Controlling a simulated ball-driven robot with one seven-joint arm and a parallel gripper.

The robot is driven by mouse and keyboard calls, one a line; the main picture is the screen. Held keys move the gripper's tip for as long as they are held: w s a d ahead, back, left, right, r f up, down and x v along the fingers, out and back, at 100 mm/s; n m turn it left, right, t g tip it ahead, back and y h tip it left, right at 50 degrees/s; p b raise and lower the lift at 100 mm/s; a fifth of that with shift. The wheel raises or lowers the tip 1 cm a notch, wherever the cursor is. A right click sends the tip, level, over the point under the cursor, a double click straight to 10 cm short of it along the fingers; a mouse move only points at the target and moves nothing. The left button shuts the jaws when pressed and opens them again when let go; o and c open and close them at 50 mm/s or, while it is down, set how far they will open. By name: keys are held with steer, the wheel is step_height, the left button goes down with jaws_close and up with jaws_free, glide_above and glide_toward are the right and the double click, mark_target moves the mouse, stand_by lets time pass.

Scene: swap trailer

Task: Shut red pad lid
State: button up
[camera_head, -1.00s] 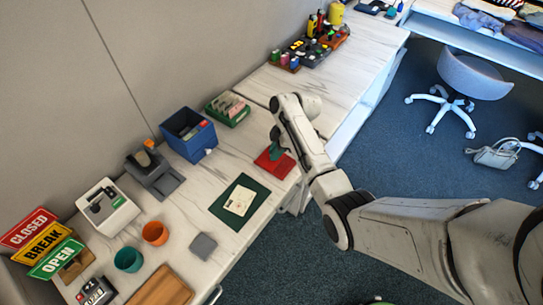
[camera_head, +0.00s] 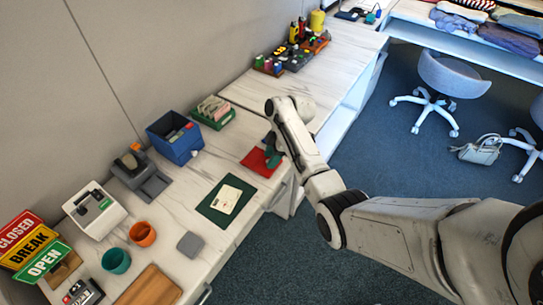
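The red pad (camera_head: 257,164) lies on the white marble-look counter, near its front edge and right of the dark green mat. My arm reaches in from the right, and my gripper (camera_head: 272,156), with dark green fingers, is low over the pad's right side. The gripper and wrist hide part of the pad. A small dark blue patch shows behind the gripper; I cannot tell whether it belongs to the pad. The lid's angle and whether the fingers touch it are too small to tell, and so is the finger opening.
A green box of cards (camera_head: 213,111) and a blue bin (camera_head: 175,137) stand behind the pad. The green mat (camera_head: 226,200) with a paper lies to its left. Orange (camera_head: 142,234) and teal (camera_head: 116,260) cups stand farther left.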

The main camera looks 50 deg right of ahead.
steer(key=v, duration=1)
steer(key=shift+d+r+b, duration=0.2)
steer(key=shift+r+b, duration=0.15)
steer(key=shift+s, duration=0.1)
steer(key=s+a+f+m+g+h, duration=0.1)
steer(key=s+a+f+m, duration=0.25)
steer(key=s+a, duration=0.5)
steer(key=s+a+f+m+g+h, duration=0.1)
steer(key=s+a+f+m, duration=0.35)
steer(key=a, duration=0.75)
steer(key=s+a+r+m+h, duration=0.1)
steer(key=s+a+m, duration=0.1)
steer(key=s, duration=0.8)
steer(key=shift+a+r, duration=0.25)
steer(key=shift+a, duration=0.35)
